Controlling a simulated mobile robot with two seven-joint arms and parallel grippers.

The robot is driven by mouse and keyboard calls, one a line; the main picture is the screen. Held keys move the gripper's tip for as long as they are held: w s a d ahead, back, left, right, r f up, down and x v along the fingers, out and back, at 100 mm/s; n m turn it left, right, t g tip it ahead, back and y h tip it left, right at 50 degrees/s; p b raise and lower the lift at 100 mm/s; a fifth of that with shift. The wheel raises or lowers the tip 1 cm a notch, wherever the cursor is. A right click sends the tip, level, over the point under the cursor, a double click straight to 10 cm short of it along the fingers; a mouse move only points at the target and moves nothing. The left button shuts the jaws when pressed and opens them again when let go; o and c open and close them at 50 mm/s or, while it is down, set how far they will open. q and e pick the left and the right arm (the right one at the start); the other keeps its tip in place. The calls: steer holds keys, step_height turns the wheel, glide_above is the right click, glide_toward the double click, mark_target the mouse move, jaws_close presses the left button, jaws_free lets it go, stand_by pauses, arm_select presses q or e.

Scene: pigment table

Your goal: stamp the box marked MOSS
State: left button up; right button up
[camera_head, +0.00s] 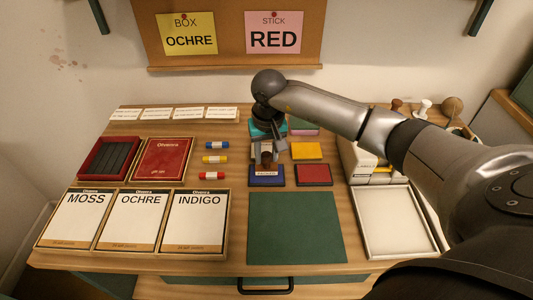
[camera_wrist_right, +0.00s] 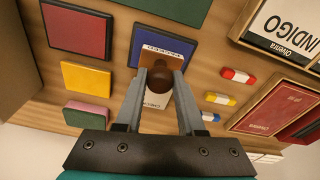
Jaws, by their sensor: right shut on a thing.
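The box marked MOSS (camera_head: 80,216) lies flat at the front left, its white lid facing up. My right gripper (camera_head: 267,150) is over the middle of the table, far to the right of this box. In the wrist view it (camera_wrist_right: 160,85) is shut on a stamp with a dark brown round knob (camera_wrist_right: 161,81). The pad also shows in the wrist view (camera_wrist_right: 146,52). The stamp's face is hidden. My left gripper is not in view.
Boxes marked OCHRE (camera_head: 133,216) and INDIGO (camera_head: 195,216) stand beside MOSS. A red pad (camera_head: 314,175), a yellow pad (camera_head: 307,150) and a green mat (camera_head: 296,230) lie nearby. The white tray (camera_head: 393,222) is empty. The pinned box note (camera_head: 187,35) reads OCHRE.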

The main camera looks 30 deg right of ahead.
steer(key=shift+f+b, duration=0.65)
stand_by(1.8)
steer(key=shift+r, duration=0.1)
steer(key=shift+r+p, duration=2.2)
steer(key=shift+r, duration=1.3)
